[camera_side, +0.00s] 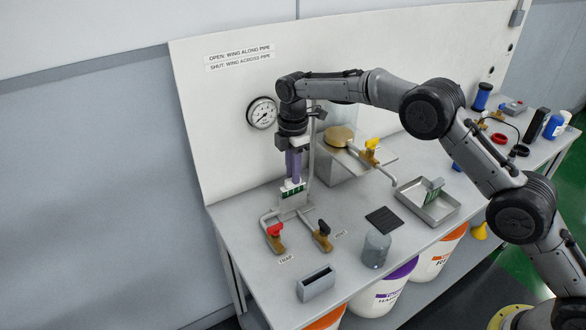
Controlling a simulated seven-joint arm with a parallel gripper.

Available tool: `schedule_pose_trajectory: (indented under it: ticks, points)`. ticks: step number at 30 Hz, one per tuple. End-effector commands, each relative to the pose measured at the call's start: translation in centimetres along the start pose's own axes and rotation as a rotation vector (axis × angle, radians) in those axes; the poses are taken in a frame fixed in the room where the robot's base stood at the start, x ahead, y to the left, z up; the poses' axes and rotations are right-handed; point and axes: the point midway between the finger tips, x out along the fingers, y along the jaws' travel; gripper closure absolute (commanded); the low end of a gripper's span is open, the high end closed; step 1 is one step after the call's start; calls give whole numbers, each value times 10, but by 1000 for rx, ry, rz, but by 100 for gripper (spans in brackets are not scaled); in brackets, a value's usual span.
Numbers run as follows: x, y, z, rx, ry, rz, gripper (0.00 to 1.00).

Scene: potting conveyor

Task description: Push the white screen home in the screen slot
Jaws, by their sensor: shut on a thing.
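My gripper (293,178) points straight down at the left of the bench, its purple fingers shut on the white screen (291,186). The white screen's top shows just below the fingertips, with dark green stripes under it. It stands upright at the top of the pipework fitting where the screen slot appears to be (294,205). The slot's mouth is too small and too covered to make out, so I cannot tell how deep the screen sits.
Red-handled (274,231) and black-handled valves (322,228) stand close in front. A metal tray (413,205) holds a greenish plate (434,190). A glass jar (376,250), dark ribbed mat (384,220) and slotted grey box (317,284) stand nearer the front edge. A gauge (262,113) hangs behind.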

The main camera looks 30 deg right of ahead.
Motion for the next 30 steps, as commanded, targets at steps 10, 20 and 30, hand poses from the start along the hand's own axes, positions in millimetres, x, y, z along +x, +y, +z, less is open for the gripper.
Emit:
schedule_pose_trajectory:
  ticks: [10, 20, 30]
  points:
    - [8, 0, 0, 0, 0, 1, 100]
    - [16, 0, 0, 0, 0, 0, 100]
    - [20, 0, 0, 0, 0, 1, 59]
